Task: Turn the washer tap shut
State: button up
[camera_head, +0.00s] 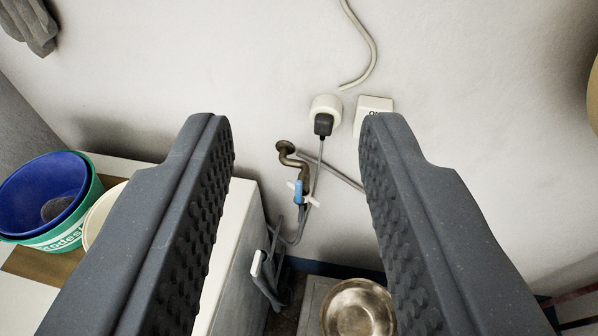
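The washer tap (302,178) is a brass-coloured fitting on the white wall, seen small in the middle of the camera_head view. Its handle (299,191) looks blue in the middle with pale ends. A grey hose runs down below it. My gripper (297,135) is open, with one dark, studded finger at each side of the picture. The tap shows in the gap between the fingers, farther from the camera than they are. Nothing is held, and no finger touches the tap.
A white cabinet-like block (237,245) stands left. Blue and green tubs (48,195) are far left. A metal bowl (358,308) is below.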

jog(key=w+a+f+t+y+b, duration=0.1)
jog(key=w+a+f, duration=0.1)
jog(key=w+f, duration=0.6)
jog(key=w+a+f+b, duration=0.1)
jog(key=w+a+f, duration=0.2)
jog(key=w+f, duration=0.5)
jog(key=m+t+h+p, duration=0.1)
jog(key=m+h+p, duration=0.1)
jog(key=h, duration=0.2)
send_near(298, 188)
jog(key=w+p, duration=0.1)
jog(key=p, duration=0.5)
jog(key=shift+w+r, duration=0.1)
jog(key=shift+r, duration=0.05)
jog(key=shift+w+p, duration=0.15)
jog(key=shift+p, duration=0.7)
jog(key=w, duration=0.3)
jog(key=w+d, duration=0.1)
jog(key=w, duration=0.3)
jog(key=w+d, duration=0.1)
jog(key=w, duration=0.2)
jog(key=shift+w+f, duration=0.25)
jog(key=shift+w, duration=0.15)
